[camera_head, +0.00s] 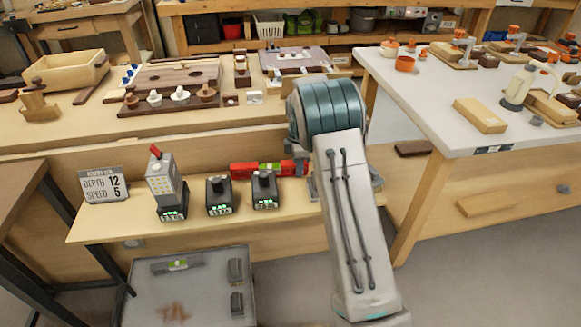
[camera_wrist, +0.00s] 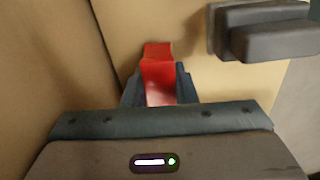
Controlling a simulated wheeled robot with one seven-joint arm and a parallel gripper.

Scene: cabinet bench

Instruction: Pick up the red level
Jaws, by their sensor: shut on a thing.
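The red level (camera_head: 243,169) is a red bar with a green-yellow vial section. In the head view it shows just above the wooden shelf, behind the black batteries, with its right end at my gripper (camera_head: 301,168). My arm hides part of the gripper there. In the wrist view the level's red end (camera_wrist: 158,75) sits between the two dark fingers of my gripper (camera_wrist: 160,88). The fingers are shut on it. Whether the level touches the shelf is hard to tell.
On the shelf (camera_head: 110,229) stand a display sign (camera_head: 103,185), a grey boxy device (camera_head: 165,185) and two black batteries (camera_head: 218,196) (camera_head: 264,190). The workbench (camera_head: 60,135) is above and behind. A white-topped table (camera_head: 440,110) is at right. A grey cart (camera_head: 200,290) is below.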

